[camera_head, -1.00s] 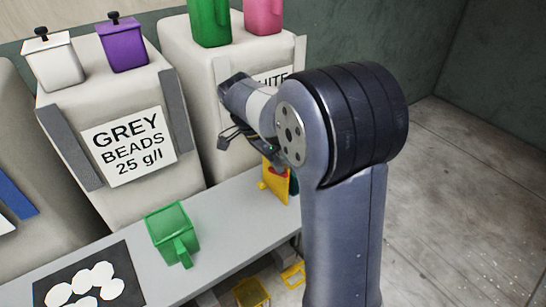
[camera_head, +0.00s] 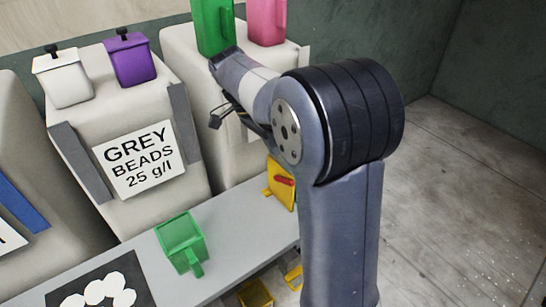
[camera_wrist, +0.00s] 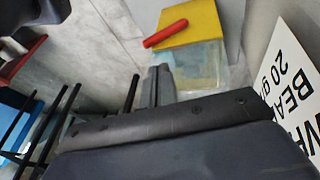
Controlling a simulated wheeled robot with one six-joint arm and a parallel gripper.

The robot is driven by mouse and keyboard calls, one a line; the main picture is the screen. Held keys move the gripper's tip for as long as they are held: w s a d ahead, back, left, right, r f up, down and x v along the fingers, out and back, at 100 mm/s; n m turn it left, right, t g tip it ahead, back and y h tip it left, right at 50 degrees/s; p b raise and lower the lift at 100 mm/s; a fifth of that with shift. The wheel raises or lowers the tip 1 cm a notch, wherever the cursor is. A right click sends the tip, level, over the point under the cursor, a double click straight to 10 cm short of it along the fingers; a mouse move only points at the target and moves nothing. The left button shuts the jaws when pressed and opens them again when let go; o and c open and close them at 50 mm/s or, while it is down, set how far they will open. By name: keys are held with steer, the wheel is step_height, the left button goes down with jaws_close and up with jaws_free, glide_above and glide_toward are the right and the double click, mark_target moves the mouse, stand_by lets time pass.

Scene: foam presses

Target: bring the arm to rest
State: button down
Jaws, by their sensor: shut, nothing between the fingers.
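My arm stands upright at the right of the head view, with its forearm bent over to the left toward the bead containers. My gripper (camera_wrist: 158,86) shows in the wrist view with its two grey fingers together and nothing between them. In the head view the gripper is largely hidden behind my arm.
A container labelled grey beads (camera_head: 140,160) stands left of my arm. Green (camera_head: 212,28) and pink (camera_head: 266,22) jugs stand on the container behind my forearm. The floor at right is clear.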

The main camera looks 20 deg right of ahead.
steer(key=v, duration=0.5)
steer(key=shift+s+r, duration=0.25)
steer(key=shift+s, duration=0.1)
